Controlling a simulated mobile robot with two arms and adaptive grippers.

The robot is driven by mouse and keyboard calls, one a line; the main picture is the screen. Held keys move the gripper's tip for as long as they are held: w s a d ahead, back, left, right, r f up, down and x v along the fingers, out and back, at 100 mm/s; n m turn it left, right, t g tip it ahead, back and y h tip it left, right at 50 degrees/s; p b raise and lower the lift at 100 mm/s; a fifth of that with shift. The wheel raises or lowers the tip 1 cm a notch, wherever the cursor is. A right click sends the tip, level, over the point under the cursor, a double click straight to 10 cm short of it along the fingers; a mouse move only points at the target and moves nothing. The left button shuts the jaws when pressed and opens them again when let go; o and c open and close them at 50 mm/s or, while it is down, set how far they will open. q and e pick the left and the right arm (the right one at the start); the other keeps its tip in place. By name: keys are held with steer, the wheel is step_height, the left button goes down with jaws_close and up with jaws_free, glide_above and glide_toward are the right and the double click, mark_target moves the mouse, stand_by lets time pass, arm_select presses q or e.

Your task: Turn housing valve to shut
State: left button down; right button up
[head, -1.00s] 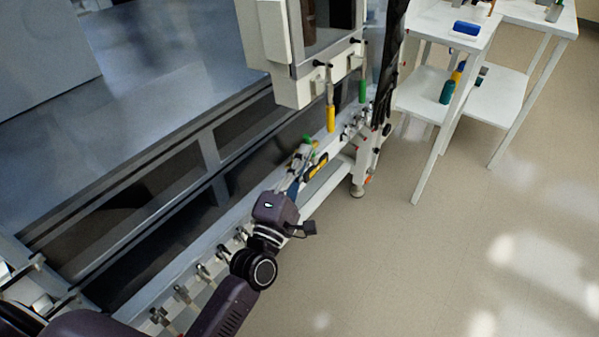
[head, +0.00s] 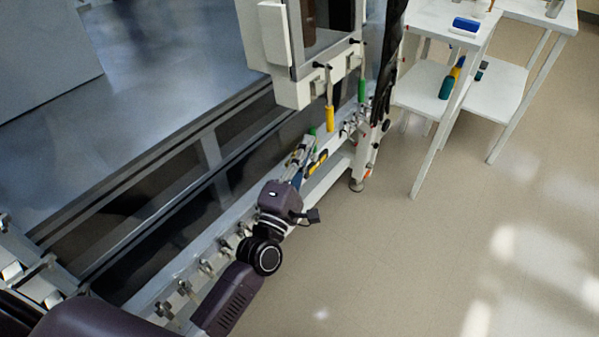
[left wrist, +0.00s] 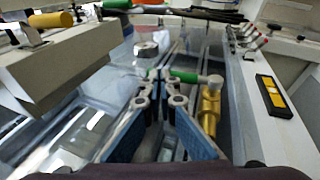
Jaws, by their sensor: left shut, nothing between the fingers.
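A valve with a green lever (left wrist: 172,75) and a brass body (left wrist: 209,108) shows just past my fingers in the left wrist view; the lever lies crosswise. In the head view only a small green piece (head: 312,131) of it shows beyond my left gripper (head: 304,143). That gripper is shut and empty, with its fingertips (left wrist: 158,78) close to the lever. I cannot tell whether they touch it. Blue pads show on the fingers. My right gripper is in neither view.
A yellow handle (head: 330,118) and a green handle (head: 362,90) hang under the white cabinet (head: 296,91). A black and yellow device (left wrist: 272,95) lies on the rail, right of my fingers. A white shelf table (head: 490,95) stands right; the floor between is clear.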

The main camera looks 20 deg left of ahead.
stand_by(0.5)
arm_select(q)
steer(key=v, duration=1.2)
